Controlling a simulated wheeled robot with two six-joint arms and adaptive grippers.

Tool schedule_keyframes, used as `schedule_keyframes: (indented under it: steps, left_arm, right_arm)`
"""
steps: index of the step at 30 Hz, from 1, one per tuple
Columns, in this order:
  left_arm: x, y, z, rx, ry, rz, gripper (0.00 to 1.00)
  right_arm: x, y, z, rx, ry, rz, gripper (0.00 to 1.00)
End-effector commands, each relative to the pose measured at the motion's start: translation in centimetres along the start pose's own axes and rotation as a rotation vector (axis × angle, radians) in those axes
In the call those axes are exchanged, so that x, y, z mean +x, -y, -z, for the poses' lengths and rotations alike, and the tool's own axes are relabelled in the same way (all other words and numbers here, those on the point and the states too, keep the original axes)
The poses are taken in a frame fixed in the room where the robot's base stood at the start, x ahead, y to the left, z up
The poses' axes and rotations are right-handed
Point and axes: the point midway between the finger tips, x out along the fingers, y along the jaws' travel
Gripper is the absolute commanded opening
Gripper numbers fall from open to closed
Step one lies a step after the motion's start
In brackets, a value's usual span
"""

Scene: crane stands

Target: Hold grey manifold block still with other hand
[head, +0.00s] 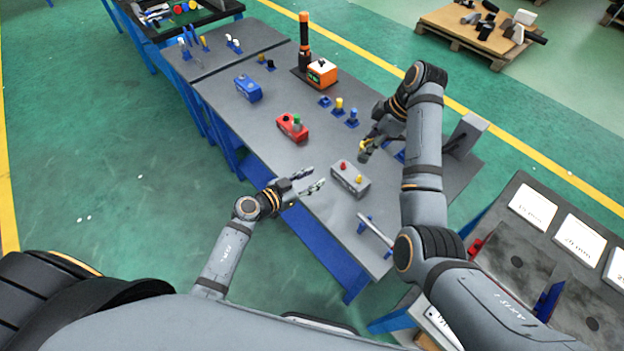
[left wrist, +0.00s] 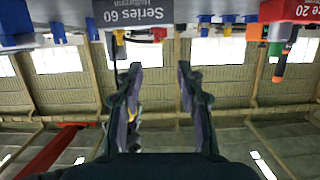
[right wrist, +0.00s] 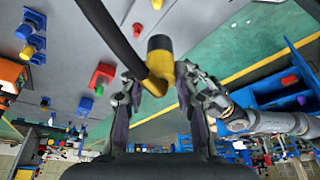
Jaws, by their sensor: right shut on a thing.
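The grey manifold block (head: 350,182) stands near the front edge of the table with a red and a yellow cap on top. Its "Series 60" face (left wrist: 140,14) shows upside down at the top of the left wrist view. My left gripper (head: 313,180) is open and empty, just left of the block, its fingers pointing towards it and apart from it. My right gripper (head: 365,149) is shut on a yellow fitting with a dark end, behind and right of the block. The yellow fitting (right wrist: 155,82) and a black hose (right wrist: 112,38) show in the right wrist view.
A red block (head: 292,127), a blue block (head: 248,88) and an orange box (head: 321,74) stand farther back on the grey table. Small blue stands (head: 338,107) are on its right side.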

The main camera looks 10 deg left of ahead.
Motion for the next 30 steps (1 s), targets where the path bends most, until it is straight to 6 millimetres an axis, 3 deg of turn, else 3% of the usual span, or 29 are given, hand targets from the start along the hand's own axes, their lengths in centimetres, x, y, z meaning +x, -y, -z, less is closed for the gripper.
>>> schedule_keyframes:
  steps: [8,11,21,30]
  left_arm:
    - [0.5,-0.6,0.1,-0.024,0.009,-0.012,0.38]
    - [1.9,-0.5,0.1,-0.024,0.007,-0.011,0.38]
    - [9.1,-0.7,0.1,-0.024,0.008,-0.012,0.38]
    - [11.9,-0.7,-0.1,-0.022,0.01,-0.011,0.38]
  right_arm:
    - [0.0,0.0,0.0,0.0,0.0,0.0,0.0]
    - [0.0,0.0,0.0,0.0,0.0,-0.001,0.0]
    - [0.0,0.0,0.0,0.0,-0.001,-0.001,0.0]
    - [0.0,0.0,0.0,0.0,-0.001,-0.001,0.0]
